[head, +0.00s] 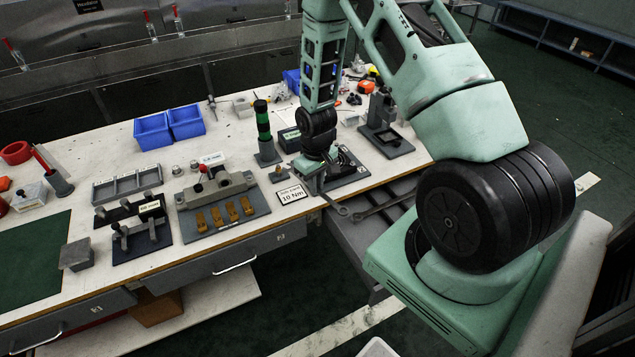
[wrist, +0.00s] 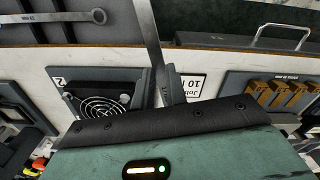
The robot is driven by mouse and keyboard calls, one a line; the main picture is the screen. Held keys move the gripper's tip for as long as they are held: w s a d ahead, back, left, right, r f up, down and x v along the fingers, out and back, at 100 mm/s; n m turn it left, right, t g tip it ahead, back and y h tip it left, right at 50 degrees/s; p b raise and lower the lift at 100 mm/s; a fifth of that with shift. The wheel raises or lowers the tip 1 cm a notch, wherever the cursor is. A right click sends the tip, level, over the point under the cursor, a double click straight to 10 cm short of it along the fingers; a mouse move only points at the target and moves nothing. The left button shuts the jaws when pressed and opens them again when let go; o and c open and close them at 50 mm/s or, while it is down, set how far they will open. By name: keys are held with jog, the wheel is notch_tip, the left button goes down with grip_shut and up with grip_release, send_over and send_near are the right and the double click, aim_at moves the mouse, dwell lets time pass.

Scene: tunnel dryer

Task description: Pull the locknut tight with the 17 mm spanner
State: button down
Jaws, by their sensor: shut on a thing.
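My gripper (head: 316,184) is low over the front edge of the bench, beside the 10 Nm sign. In the wrist view my gripper (wrist: 160,86) is shut on a flat grey bar, which looks like the handle of a spanner (wrist: 149,38). This spanner (head: 334,205) points out past the bench edge, over the drawer. The wrist view cuts off its far end, so its size cannot be read. A second spanner (wrist: 60,16) with a ring end lies in the drawer; it also shows in the head view (head: 385,206). I cannot make out the locknut.
A fan unit with a wire guard (wrist: 105,106) sits on a dark plate beside my gripper. The 10 Nm sign (head: 292,195) and a fixture with brass-coloured pieces (head: 215,230) are to the left. An open drawer (head: 350,237) juts out below. Blue bins (head: 153,131) stand behind.

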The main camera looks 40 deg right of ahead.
jog(key=shift+w+f+b, duration=0.2)
jog(key=shift+f+b, duration=0.25)
jog(key=shift+f, duration=0.2)
jog(key=shift+w+f+b, duration=0.15)
jog(key=shift+f+b, duration=0.25)
jog(key=shift+f, duration=0.25)
jog(key=shift+w+a, duration=0.25)
jog(key=shift+w, duration=0.55)
jog(key=shift+w+a, duration=0.2)
jog(key=shift+w, duration=0.6)
jog(key=shift+r, duration=0.1)
jog(key=shift+a, duration=0.25)
jog(key=shift+w+a+m, duration=0.1)
jog(key=shift+a+m, duration=0.35)
jog(key=shift+m, duration=0.15)
jog(key=shift+a, duration=0.2)
jog(key=shift+w+a+m, duration=0.1)
jog(key=shift+a+m, duration=0.4)
jog(key=shift+m, duration=0.2)
